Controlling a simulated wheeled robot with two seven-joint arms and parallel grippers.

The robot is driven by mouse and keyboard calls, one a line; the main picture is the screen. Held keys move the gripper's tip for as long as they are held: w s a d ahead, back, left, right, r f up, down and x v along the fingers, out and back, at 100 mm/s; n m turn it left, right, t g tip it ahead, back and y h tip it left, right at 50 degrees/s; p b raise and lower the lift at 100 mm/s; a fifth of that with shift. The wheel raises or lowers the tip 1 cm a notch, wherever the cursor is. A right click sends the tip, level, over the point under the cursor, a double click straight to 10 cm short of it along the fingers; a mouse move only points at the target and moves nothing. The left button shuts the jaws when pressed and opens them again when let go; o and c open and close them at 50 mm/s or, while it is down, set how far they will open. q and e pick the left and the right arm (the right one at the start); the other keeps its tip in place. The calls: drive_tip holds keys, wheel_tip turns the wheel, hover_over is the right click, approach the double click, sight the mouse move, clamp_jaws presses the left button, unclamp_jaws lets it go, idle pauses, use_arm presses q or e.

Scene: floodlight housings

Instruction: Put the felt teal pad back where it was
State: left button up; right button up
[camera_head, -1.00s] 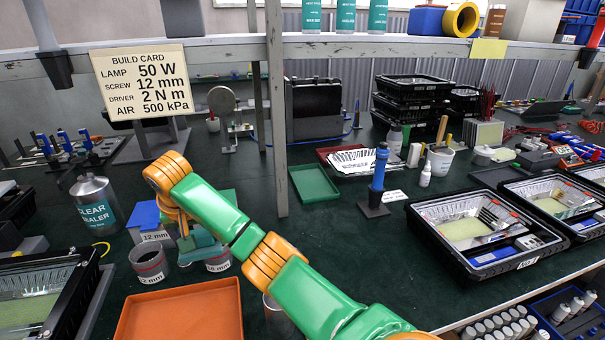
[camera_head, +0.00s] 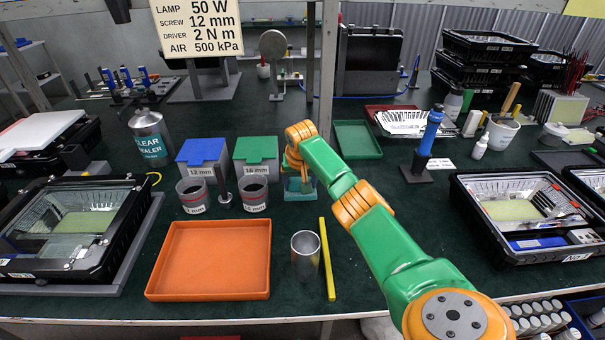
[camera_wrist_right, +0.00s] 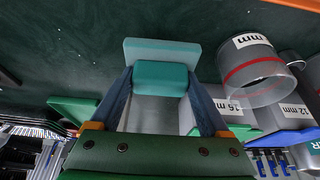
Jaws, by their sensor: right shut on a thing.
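The teal pad (camera_wrist_right: 160,78) is a block with a paler slab (camera_wrist_right: 160,50) beyond it in the right wrist view. My right gripper (camera_wrist_right: 160,92) is shut on the block, one finger on each side. In the head view the right gripper (camera_head: 297,180) points down just right of the green-lidded 16 mm box (camera_head: 257,158). The teal pad (camera_head: 299,194) shows partly under it, low over the dark green bench top. I cannot tell whether the pad touches the bench. My left gripper is not in view.
Two clear cups (camera_head: 254,192) (camera_head: 193,194) stand left of the gripper. An orange tray (camera_head: 212,291), a metal cup (camera_head: 305,257) and a yellow bar (camera_head: 326,260) lie nearer. A post (camera_head: 327,70) and green tray (camera_head: 357,140) are behind. Bench between pad and metal cup is clear.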

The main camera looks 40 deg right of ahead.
drive_tip(key=shift+d+f+b, duration=0.2)
drive_tip(key=shift+f, duration=0.75)
drive_tip(key=shift+d+f+b, duration=0.15)
drive_tip(key=shift+d+f, duration=0.05)
drive_tip(key=shift+f, duration=0.75)
drive_tip(key=shift+f, duration=0.15)
drive_tip(key=o, duration=1.2)
drive_tip(key=shift+c, duration=0.2)
